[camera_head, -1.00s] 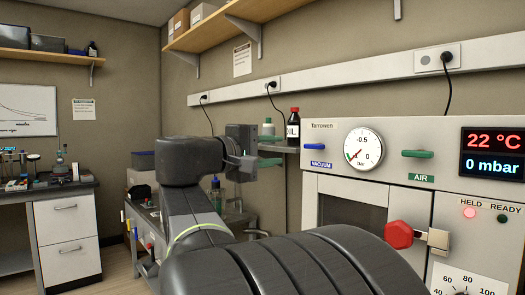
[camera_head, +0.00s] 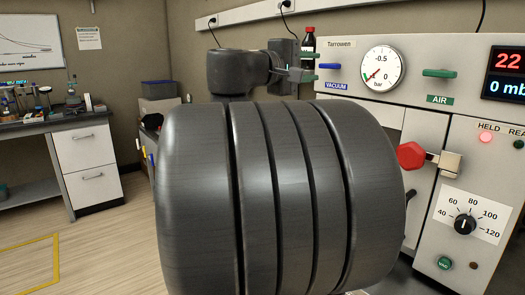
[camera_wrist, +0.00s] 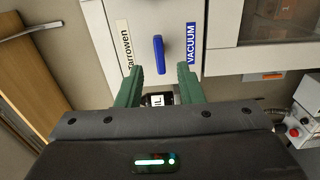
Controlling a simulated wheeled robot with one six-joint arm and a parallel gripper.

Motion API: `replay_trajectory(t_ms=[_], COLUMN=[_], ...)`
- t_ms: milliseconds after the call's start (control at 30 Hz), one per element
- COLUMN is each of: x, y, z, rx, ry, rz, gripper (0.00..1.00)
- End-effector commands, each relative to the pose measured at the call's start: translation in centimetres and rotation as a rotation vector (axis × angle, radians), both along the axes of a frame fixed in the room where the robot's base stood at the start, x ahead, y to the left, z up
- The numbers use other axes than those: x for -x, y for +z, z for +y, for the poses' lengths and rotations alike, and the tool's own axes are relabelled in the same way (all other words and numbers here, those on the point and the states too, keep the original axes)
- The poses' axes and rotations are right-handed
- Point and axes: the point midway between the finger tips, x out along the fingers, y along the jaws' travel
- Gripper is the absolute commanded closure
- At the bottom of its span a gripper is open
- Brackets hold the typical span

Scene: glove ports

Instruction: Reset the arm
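My gripper (camera_head: 307,75) is near the left end of the cabinet front in the head view, beside the blue vacuum handle (camera_head: 329,66). In the wrist view its two green fingers (camera_wrist: 161,82) stand apart. The vacuum handle (camera_wrist: 159,54) shows beyond and between the fingertips, with no clear contact. A bottle label (camera_wrist: 158,100) shows between the fingers lower down; I cannot tell how far off it is. My dark ribbed arm link fills the middle of the head view and hides what is behind it.
The cabinet (camera_head: 441,110) on the right has a gauge (camera_head: 382,67), a green air handle (camera_head: 439,73), a red door knob (camera_head: 411,155) and a dial (camera_head: 465,224). A bench (camera_head: 60,125) is at left. Floor at lower left is open.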

Motion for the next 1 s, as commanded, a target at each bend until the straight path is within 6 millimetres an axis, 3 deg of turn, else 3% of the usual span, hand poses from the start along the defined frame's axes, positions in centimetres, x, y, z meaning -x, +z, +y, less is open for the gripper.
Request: replay_trajectory(t_ms=[400,1000], x=[-3.5,-3.7], y=[0.0,0.1], z=[-4.6,-4.8], rx=[0.001,0.002], ry=[-0.002,0.001], rz=[0.000,0.001], gripper=[0.66,0.66])
